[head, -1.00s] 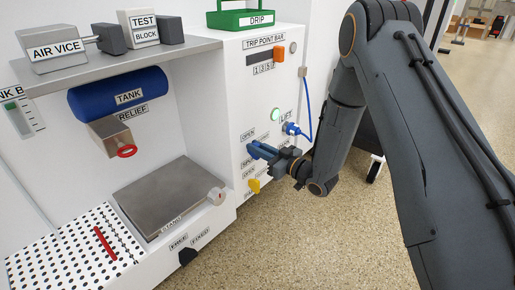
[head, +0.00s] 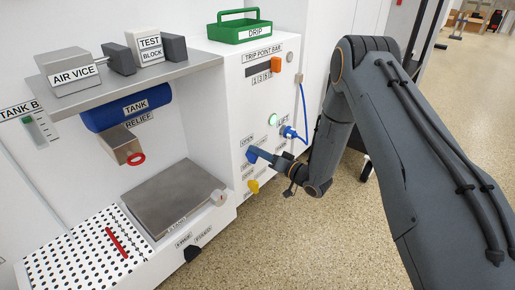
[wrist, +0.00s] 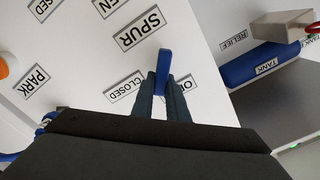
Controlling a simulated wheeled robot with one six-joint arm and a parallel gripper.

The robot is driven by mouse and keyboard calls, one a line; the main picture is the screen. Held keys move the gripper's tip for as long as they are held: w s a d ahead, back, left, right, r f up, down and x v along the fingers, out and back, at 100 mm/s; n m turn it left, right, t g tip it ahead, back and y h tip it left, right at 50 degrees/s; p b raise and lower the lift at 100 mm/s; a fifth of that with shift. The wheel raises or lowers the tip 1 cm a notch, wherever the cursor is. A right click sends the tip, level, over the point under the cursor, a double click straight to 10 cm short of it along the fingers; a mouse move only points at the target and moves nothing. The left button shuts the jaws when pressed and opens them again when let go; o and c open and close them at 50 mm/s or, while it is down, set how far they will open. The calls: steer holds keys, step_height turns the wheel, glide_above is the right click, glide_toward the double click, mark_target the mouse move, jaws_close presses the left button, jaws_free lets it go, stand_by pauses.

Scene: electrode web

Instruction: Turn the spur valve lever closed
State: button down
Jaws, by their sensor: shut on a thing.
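The blue spur valve lever (wrist: 163,70) shows in the wrist view beside the SPUR label (wrist: 139,29), on a white panel (wrist: 205,45). My gripper (wrist: 165,92) is shut on it, one dark blue finger on each side. A CLOSED label (wrist: 125,87) lies left of the fingers and a partly hidden OPEN label (wrist: 187,84) lies to their right. In the head view my gripper (head: 262,156) reaches the cabinet front from the right, and its fingers and the lever are hard to tell apart. The lever's pivot is not clear.
The shelf (head: 130,75), tank (head: 128,108) and stand plate (head: 174,197) lie left. Open floor (head: 290,245) lies in front.

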steer(key=m+p, duration=0.1)
steer(key=m, duration=0.1)
steer(key=m+p, duration=0.1)
steer(key=m, duration=0.1)
steer(key=shift+w+d+f+m, duration=0.1)
steer(key=shift+d+f+m, duration=0.05)
steer(key=shift+f+m, duration=0.2)
steer(key=m, duration=0.2)
steer(key=f+m+p, duration=0.1)
steer(key=m, duration=0.2)
steer(key=shift+m, duration=0.25)
steer(key=c, duration=1.7)
jaws_free()
steer(key=shift+w, duration=0.1)
steer(key=shift+c, duration=0.2)
steer(key=shift+d, duration=0.15)
steer(key=p+v, duration=0.2)
steer(key=v, duration=0.5)
steer(key=shift+s+d, duration=0.25)
steer(key=shift+s, duration=0.05)
